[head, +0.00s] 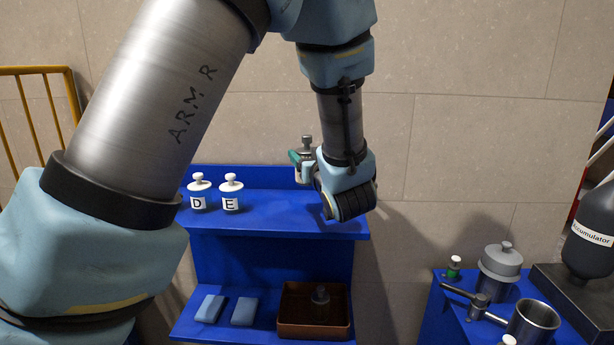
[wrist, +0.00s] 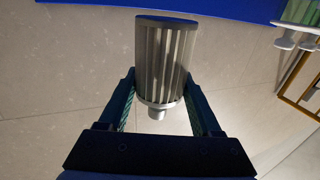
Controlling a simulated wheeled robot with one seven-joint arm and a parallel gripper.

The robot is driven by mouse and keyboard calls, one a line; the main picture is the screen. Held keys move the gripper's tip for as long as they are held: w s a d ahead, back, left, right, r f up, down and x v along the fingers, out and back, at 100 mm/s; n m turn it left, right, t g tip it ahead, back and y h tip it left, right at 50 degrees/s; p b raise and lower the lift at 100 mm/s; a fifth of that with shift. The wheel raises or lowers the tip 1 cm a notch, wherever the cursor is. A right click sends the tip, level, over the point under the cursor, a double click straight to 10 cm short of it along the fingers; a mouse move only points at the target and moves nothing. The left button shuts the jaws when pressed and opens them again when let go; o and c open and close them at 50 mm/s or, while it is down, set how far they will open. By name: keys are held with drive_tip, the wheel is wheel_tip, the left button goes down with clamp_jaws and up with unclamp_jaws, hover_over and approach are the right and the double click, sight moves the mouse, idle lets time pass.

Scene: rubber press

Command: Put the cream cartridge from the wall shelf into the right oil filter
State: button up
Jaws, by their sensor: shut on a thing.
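My gripper (head: 300,160) is shut on a pleated, pale cream-grey cartridge (head: 305,173) at the right part of the wall shelf's upper board (head: 270,205). In the wrist view the cartridge (wrist: 160,55) sits between the two fingers of my gripper (wrist: 158,90), its metal stub towards the palm. In the head view my wrist partly hides it; I cannot tell whether it touches the shelf. At the lower right are a lidded grey canister (head: 500,262) and an open metal cup (head: 533,318), apparently the oil filters; the cup's inside is barely visible.
Two white jars labelled D (head: 198,193) and E (head: 231,193) stand on the upper board. Below are two blue blocks (head: 244,311) and a brown tray (head: 288,325) with a dark cartridge in it. A dark accumulator (head: 588,245) stands right of the filters. A yellow rail (head: 40,70) is far left.

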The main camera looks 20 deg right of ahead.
drive_tip(key=shift+r, duration=1.3)
drive_tip(key=s+d+f+m+g+h+b, duration=0.25)
drive_tip(key=s+d+m+h, duration=0.2)
drive_tip(key=d, duration=0.55)
drive_tip(key=s+d+f+m+g+h+b, duration=0.25)
drive_tip(key=s+d+g+h+b, duration=0.2)
drive_tip(key=d, duration=0.55)
drive_tip(key=s+d+f+m+g+h+b, duration=0.25)
drive_tip(key=s+d+m+h, duration=0.3)
drive_tip(key=d, duration=0.45)
drive_tip(key=s+d+f+m+g+b, duration=0.5)
drive_tip(key=s+f+g, duration=0.25)
drive_tip(key=s, duration=0.35)
drive_tip(key=s+d+f+m+g+b, duration=0.5)
drive_tip(key=s+g, duration=0.3)
drive_tip(key=s, duration=0.3)
drive_tip(key=shift+n+g, duration=0.25)
drive_tip(key=shift+g, duration=0.05)
drive_tip(key=shift+s+d+f+p, duration=0.1)
drive_tip(key=shift+f+p, duration=0.1)
drive_tip(key=shift+f, duration=2.5)
drive_tip(key=shift+s+f+p, duration=0.1)
drive_tip(key=shift+f+p, duration=0.1)
drive_tip(key=shift+f, duration=2.5)
drive_tip(key=shift+f, duration=0.1)
